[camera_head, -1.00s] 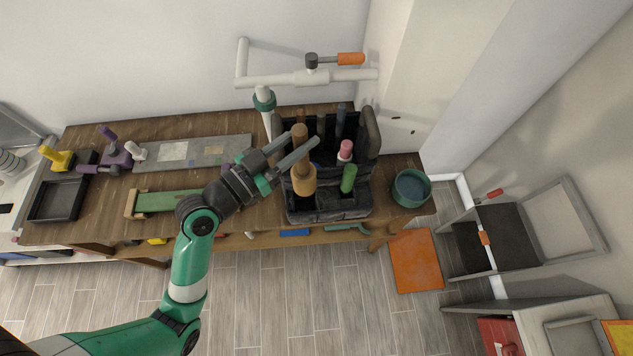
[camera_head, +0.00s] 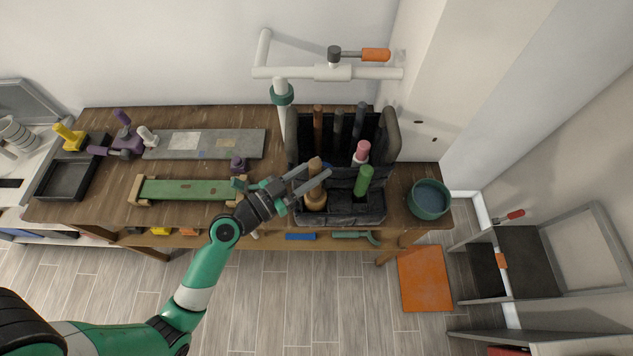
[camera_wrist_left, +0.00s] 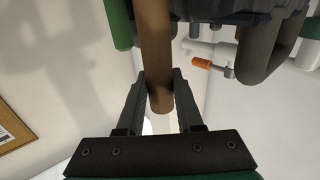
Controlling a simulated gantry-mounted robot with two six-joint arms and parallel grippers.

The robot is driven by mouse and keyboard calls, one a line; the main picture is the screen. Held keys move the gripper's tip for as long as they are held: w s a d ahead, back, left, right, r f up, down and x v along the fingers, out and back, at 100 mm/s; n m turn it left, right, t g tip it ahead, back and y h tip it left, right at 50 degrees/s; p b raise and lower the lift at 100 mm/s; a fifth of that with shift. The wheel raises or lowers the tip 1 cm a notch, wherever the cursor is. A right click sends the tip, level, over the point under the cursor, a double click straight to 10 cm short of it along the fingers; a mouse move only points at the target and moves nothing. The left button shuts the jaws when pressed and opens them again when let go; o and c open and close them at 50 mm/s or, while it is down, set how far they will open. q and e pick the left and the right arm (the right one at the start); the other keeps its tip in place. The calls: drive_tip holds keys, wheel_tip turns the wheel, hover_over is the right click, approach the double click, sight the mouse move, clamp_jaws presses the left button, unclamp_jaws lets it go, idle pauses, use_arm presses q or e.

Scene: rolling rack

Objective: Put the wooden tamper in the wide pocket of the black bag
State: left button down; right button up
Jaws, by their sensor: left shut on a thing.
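The wooden tamper (camera_head: 314,198) is upright at the front left of the black bag (camera_head: 350,216), its wide lower end at the front pocket opening. How deep it sits in the pocket is hard to tell. My left gripper (camera_head: 309,184) is shut on the tamper's handle from the left. In the left wrist view, both fingers (camera_wrist_left: 159,92) flank the brown handle (camera_wrist_left: 154,45) near its end, and part of the bag (camera_wrist_left: 222,12) shows beyond. My right gripper is not in view.
A green-handled tool (camera_head: 363,181) and a pink-topped one (camera_head: 361,152) stand in the bag to the right of the tamper. Several dark handles stand behind. A teal bowl (camera_head: 428,200) is right of the bag; a white pipe stand (camera_head: 281,115) is behind left.

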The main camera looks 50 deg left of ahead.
use_arm(q)
drive_tip(key=shift+f+b, duration=2)
drive_tip(key=shift+f, duration=0.2)
drive_tip(key=c, duration=0.6)
unclamp_jaws()
drive_tip(key=shift+o, duration=0.2)
drive_tip(key=shift+r, duration=0.1)
drive_tip(key=shift+r+p, duration=0.2)
drive_tip(key=shift+p, duration=0.2)
drive_tip(key=s+a+b, duration=0.1)
drive_tip(key=s+b, duration=0.2)
drive_tip(key=s, duration=0.9)
drive_tip(key=shift+a+f, duration=0.1)
